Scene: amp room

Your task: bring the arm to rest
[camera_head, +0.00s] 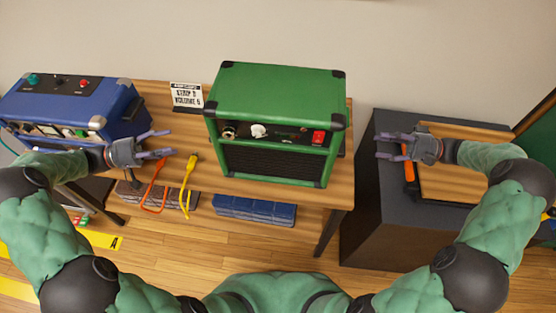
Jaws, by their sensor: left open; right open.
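My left gripper (157,146) is open and empty. It is over the left part of the wooden table, between the blue amp and the green amp, close to the orange cable. My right gripper (384,146) is open and empty above the left part of the dark cabinet at the right. Both arms come in from the lower corners with bent elbows. Neither gripper holds anything.
A green amp (278,92) with a red switch stands on the wooden table (325,198). A blue amp (62,105) is at the left. Orange (154,186) and yellow (187,179) cables hang at the front edge. A small sign (186,95) stands behind. A dark cabinet (382,219) is at the right.

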